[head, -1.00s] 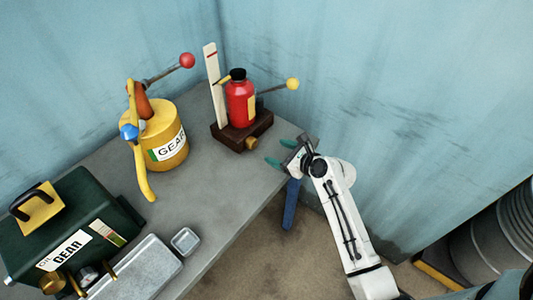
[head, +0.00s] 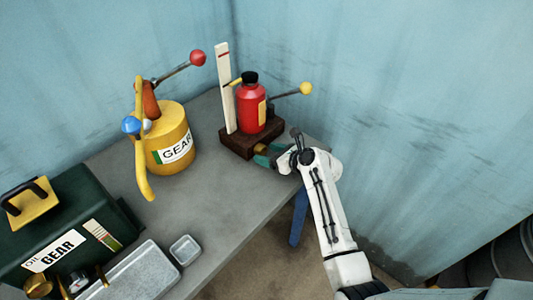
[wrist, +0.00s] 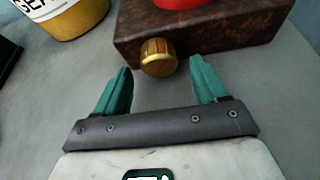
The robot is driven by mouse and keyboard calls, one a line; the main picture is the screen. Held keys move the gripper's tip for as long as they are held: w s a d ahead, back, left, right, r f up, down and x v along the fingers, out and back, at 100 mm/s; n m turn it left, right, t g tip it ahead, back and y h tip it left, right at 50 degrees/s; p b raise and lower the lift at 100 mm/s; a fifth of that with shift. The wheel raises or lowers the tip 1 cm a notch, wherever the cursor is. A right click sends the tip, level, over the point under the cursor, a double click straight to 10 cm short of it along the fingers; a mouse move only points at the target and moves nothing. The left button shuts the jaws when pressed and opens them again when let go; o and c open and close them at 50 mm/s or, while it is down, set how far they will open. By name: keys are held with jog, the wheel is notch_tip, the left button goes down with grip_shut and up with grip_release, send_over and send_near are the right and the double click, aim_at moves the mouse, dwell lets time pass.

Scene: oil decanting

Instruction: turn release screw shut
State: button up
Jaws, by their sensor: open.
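The release screw is a brass knob (wrist: 158,57) on the front face of a dark brown base block (wrist: 220,30). A red bottle (head: 251,108) with a black cap stands on that block (head: 238,144) in the head view. My gripper (wrist: 160,80) is open, with its green fingers apart on either side of and just short of the knob in the wrist view. The knob lies between the finger lines, a little nearer the left finger, with a gap to both. In the head view my gripper (head: 266,155) is at the block's front and largely covers the knob.
A yellow gear oil can (head: 170,145) stands left of the block. A yellow-ball lever (head: 305,88) sticks out right of the bottle. A green oil box (head: 60,235), a metal tray (head: 135,280) and a small dish (head: 184,250) are at front left. The table's middle is clear.

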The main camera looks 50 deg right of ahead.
jog(key=shift+w+f, duration=0.25)
jog(key=shift+w, duration=0.4)
jog(key=shift+c, duration=0.4)
jog(key=c, duration=1)
jog(key=shift+a+r+n+h+p, duration=0.1)
jog(key=shift+r+n+h+p, duration=0.1)
jog(key=shift+n+h+p, duration=0.4)
jog(key=shift+f+n+h+p, duration=0.2)
jog(key=shift+n+h+p, duration=0.1)
jog(key=shift+n+p, duration=0.25)
jog(key=o, duration=1.1)
jog(key=shift+s, duration=0.15)
